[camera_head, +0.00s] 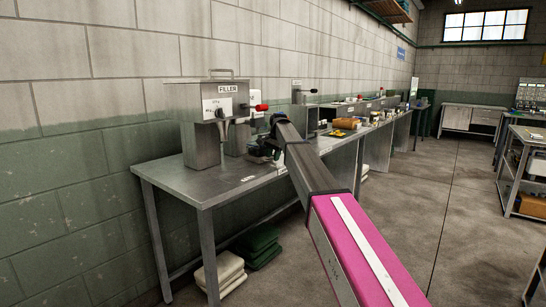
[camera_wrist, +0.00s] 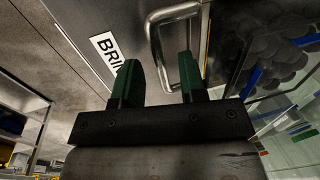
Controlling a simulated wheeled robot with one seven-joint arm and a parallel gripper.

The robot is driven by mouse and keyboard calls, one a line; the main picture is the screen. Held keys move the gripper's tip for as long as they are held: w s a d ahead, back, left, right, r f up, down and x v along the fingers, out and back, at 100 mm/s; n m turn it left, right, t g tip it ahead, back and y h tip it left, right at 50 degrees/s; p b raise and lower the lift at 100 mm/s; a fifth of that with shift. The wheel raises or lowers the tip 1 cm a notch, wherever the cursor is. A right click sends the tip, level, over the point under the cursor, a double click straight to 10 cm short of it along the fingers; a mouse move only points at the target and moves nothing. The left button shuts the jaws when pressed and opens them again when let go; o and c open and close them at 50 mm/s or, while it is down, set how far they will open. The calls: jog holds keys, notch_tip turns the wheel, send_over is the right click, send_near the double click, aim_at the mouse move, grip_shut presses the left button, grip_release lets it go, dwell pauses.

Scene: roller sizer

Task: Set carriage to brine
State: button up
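In the wrist view, a bent metal handle (camera_wrist: 156,48) stands on a grey metal surface (camera_wrist: 110,14). A white label (camera_wrist: 104,45) reading "BRIN" lies left of the handle, its last part hidden behind a finger. My gripper (camera_wrist: 159,78) has two green fingers spread apart. The handle shows between and beyond the fingertips; I cannot tell whether they touch it. In the head view, my gripper (camera_head: 263,148) is small and dark over the metal table, right of the filler machine (camera_head: 203,122). The carriage as a whole is not clearly visible.
Dark rounded lumps (camera_wrist: 275,45) and a clear panel with coloured strips lie at the right of the wrist view. The metal table (camera_head: 190,187) runs along the wall, with folded cloths (camera_head: 221,272) beneath. Open floor (camera_head: 450,215) lies to the right.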

jog(key=shift+r, duration=0.1)
notch_tip(320, 180, up, 10)
jog(key=s+d, duration=0.1)
jog(key=shift+s+d+r, duration=0.15)
jog(key=shift+d+r, duration=0.05)
jog(key=shift+d, duration=0.15)
